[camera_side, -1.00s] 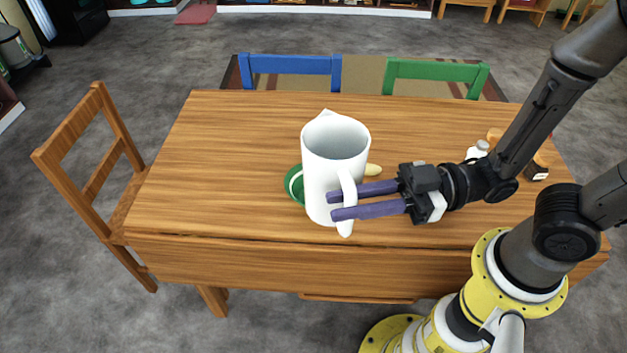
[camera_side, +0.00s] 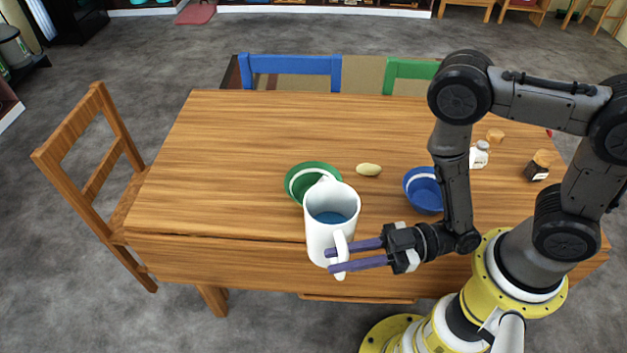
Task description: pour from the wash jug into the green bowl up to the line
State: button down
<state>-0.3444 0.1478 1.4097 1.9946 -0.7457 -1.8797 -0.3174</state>
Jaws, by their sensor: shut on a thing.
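The white wash jug (camera_side: 319,238) is in my gripper (camera_side: 336,261), whose two purple fingers are shut on its handle. The jug looks about upright, and blue liquid shows inside it. It is near the table's front edge, its spout toward the green bowl (camera_side: 300,168). The green bowl sits on the table just behind the jug and has a white line inside. The jug's spout overlaps the bowl's front rim in the picture, hiding part of it. I see no liquid stream between them. The bowl's bottom is partly hidden.
A blue bowl (camera_side: 421,190) stands right of the jug, close behind my arm. A pale oval object (camera_side: 368,170) lies between the bowls. A white shaker (camera_side: 479,154) and a dark jar (camera_side: 538,166) stand at the right. The table's left side (camera_side: 200,170) is clear.

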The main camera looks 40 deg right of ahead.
aim_at(341, 236)
jog(key=shift+f, duration=0.7)
jog(key=shift+w+r, duration=0.1)
jog(key=shift+w+d+r+m, duration=0.2)
jog(key=shift+w+r+m, duration=0.1)
jog(key=shift+r+m, duration=0.2)
jog(key=shift+w+d+r+m, duration=0.25)
jog(key=shift+r+m, duration=0.15)
jog(key=shift+r, duration=0.1)
jog(key=shift+w+d+r+m, duration=0.25)
jog(key=shift+w+r+m, duration=0.25)
jog(key=shift+r+m, duration=0.2)
jog(key=shift+w+d+r+m, duration=0.4)
jog(key=shift+w+d+m, duration=0.1)
jog(key=shift+w+m, duration=0.4)
jog(key=shift+w+d+r+m, duration=0.45)
jog(key=shift+w+m, duration=0.35)
jog(key=shift+m, duration=0.1)
jog(key=shift+w+d+r+m, duration=0.4)
jog(key=shift+w+d+m, duration=0.1)
jog(key=shift+w+m, duration=0.4)
jog(key=shift+w+d+m, duration=0.45)
jog(key=shift+w+m, duration=0.25)
jog(key=shift+m, duration=0.4)
jog(key=shift+w+d+r+m, duration=0.4)
jog(key=shift+w+m, duration=0.15)
jog(key=shift+m, duration=0.1)
jog(key=shift+w+d+r+m, duration=0.25)
jog(key=shift+w+r+m, duration=0.1)
jog(key=shift+w+m, duration=0.25)
dwell(0.4)
